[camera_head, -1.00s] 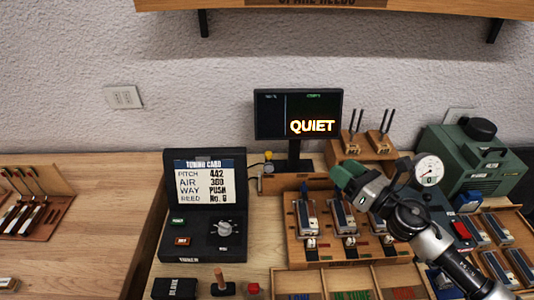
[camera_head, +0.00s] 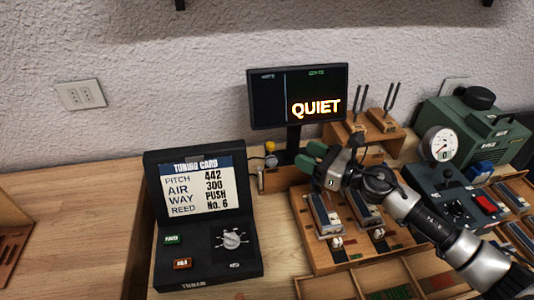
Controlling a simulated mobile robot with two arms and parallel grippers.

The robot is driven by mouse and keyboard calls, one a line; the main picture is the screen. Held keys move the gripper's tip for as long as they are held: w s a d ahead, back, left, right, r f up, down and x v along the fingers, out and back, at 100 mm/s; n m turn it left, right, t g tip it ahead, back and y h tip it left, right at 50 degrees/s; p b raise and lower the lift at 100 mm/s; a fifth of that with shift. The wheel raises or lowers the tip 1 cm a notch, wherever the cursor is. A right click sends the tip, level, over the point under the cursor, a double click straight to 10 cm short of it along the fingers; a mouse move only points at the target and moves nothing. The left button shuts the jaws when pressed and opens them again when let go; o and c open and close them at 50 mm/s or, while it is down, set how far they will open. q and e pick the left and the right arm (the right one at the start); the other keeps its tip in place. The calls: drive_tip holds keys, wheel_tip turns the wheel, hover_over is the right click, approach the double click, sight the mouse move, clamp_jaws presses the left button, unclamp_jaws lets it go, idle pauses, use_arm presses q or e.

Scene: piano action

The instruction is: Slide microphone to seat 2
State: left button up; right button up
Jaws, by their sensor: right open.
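My right gripper (camera_head: 310,156) comes in from the right with green fingertips, open, over the back left corner of the wooden reed block (camera_head: 304,226). Several metal reed pieces stand on that block in a row. A small rounded dark grey thing (camera_head: 271,161), perhaps the microphone, sits by a wooden rail (camera_head: 267,181) left of the fingertips and apart from them. A yellow knob (camera_head: 270,147) shows just above it. The gripper and wrist hide part of the block, so I cannot tell which seat is which. My left gripper is not in view.
A monitor (camera_head: 297,94) reading QUIET stands behind the gripper. A black tuning card box (camera_head: 202,215) is at the left. Tuning forks in a wooden stand (camera_head: 378,133), a gauge (camera_head: 441,144) and a green machine (camera_head: 472,130) are at the right. The left tabletop is mostly clear.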

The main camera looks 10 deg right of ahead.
sight(271, 143)
drive_tip(key=x, duration=0.3)
drive_tip(key=f+p+x, duration=0.1)
drive_tip(key=x, duration=0.2)
drive_tip(key=f+x, duration=0.1)
drive_tip(key=x, duration=0.2)
drive_tip(key=shift+w+a, duration=0.2)
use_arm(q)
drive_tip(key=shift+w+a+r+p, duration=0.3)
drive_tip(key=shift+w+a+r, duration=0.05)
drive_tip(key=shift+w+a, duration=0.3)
use_arm(e)
drive_tip(key=shift+x, duration=0.8)
drive_tip(key=shift+f, duration=0.1)
drive_tip(key=shift+c, duration=0.3)
clamp_jaws()
